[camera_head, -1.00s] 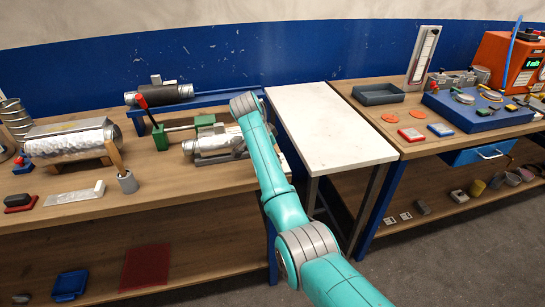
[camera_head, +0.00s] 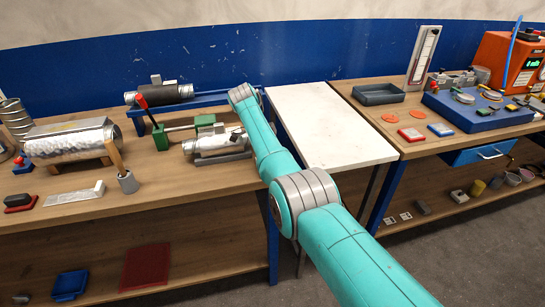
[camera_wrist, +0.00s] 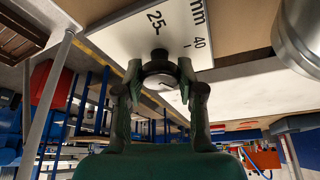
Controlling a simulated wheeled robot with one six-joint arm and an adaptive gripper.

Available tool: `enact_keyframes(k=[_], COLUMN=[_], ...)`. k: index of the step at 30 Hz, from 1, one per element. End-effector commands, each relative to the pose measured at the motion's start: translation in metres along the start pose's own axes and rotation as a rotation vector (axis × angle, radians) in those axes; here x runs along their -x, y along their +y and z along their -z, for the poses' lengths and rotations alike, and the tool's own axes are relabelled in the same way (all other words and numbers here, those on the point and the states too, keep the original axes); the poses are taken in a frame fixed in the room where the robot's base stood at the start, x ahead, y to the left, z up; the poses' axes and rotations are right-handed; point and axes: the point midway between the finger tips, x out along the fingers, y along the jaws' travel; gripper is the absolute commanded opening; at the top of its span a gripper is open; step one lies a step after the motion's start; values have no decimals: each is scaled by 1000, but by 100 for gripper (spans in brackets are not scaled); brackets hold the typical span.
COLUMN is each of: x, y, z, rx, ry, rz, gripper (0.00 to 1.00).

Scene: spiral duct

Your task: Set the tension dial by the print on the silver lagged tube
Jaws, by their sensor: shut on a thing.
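In the wrist view my gripper (camera_wrist: 160,75) is shut on a small round dial (camera_wrist: 160,66) with a dark rim and a pale face carrying a dark mark. Behind it is a white plate (camera_wrist: 150,38) printed with "25", "40" and "mm". In the head view my gripper is hidden behind the arm's end. A large foil-wrapped silver tube (camera_head: 73,143) lies in a wooden cradle on the left bench; a smaller silver tube (camera_head: 217,145) lies near my arm. I cannot read any print on either.
A dark tube (camera_head: 165,93) lies at the back of the left bench. A green clamp (camera_head: 161,138) with a red handle stands nearby. The white tabletop (camera_head: 325,130) between the benches is clear. A silver cylinder (camera_wrist: 300,35) is close at the right in the wrist view.

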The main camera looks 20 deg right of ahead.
Motion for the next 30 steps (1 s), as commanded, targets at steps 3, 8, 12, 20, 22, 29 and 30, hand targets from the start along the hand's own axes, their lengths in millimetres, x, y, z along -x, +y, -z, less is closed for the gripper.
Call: enact_keyframes(k=[3,8,12,20,22,29,30], x=[0,-1,-1,-1,0,0,2], y=[0,0,0,0,0,0,0], z=[-1,-1,-1,-1,-1,0,0], rx=[-14,-22,-22,-22,-22,-22,-22], ry=[-1,-1,-1,-1,-1,-1,-1], rz=[-9,-11,-11,-10,-10,-9,-9], gripper=[3,3,3,63,64,64,64])
